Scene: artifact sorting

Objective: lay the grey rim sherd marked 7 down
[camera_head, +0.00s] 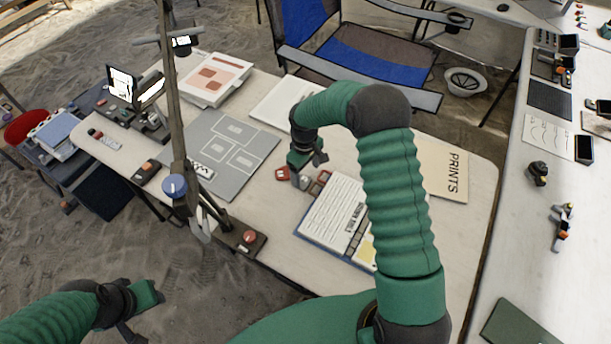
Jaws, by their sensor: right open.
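A small grey piece (300,182) is on the pale table, just below my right gripper (311,162). It may be the grey rim sherd, but it is too small to read a 7 on it. My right gripper is open, its dark fingers pointing down. I cannot tell if they touch the piece. Small red-brown pieces (282,173) lie beside it. A grey mat with outlined boxes (257,145) lies to the left. My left gripper (146,312) is low at the left, away from the table; its jaw opening is unclear.
A lamp post with a blue knob (174,185) rises at the table's left front. A clipboard with a printed sheet (327,213) lies right of the small pieces, partly behind my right arm.

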